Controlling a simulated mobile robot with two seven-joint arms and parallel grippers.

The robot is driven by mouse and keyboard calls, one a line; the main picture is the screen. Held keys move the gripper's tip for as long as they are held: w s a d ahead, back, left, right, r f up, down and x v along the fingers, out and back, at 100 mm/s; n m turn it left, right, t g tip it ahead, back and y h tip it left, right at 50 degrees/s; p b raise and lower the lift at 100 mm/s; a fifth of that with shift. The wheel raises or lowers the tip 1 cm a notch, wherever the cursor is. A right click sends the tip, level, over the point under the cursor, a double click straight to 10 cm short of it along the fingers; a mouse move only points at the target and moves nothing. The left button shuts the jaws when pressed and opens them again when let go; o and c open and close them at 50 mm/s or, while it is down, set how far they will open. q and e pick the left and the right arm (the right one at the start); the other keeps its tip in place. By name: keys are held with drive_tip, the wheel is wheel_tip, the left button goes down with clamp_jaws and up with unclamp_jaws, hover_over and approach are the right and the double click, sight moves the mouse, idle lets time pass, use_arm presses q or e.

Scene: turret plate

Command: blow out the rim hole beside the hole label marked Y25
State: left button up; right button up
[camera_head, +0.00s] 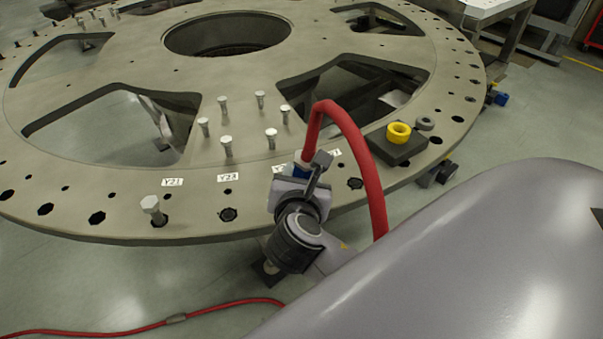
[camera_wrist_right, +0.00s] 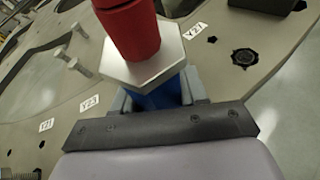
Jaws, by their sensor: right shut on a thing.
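The turret plate (camera_head: 120,210) is a large beige disc with holes along its rim. The rim hole beside Y25 is hidden behind the gripper. My right gripper is shut on a blue air tool (camera_head: 301,170) with a red hose (camera_head: 350,130). In the right wrist view, the blue tool body (camera_wrist_right: 160,97) sits between the fingers below a metal hex collar. Its tip is hidden. My left gripper is not in view.
A bolt (camera_head: 151,205) stands at the rim hole by label Y21 (camera_head: 172,182). Dark rim holes (camera_head: 229,214) show by Y23 and Y27. Several bolts (camera_head: 226,147) stand farther in.

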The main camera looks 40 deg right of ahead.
sight(301, 159)
drive_tip(key=shift+s+f, duration=0.1)
drive_tip(key=shift+f, duration=0.55)
idle(1.4)
wheel_tip(301, 159, up, 4)
drive_tip(key=p, duration=0.4)
drive_tip(key=shift+f, duration=0.25)
wheel_tip(301, 159, up, 2)
drive_tip(key=shift+r+p, duration=0.1)
drive_tip(key=shift+p, duration=0.35)
drive_tip(key=shift+r, duration=1.35)
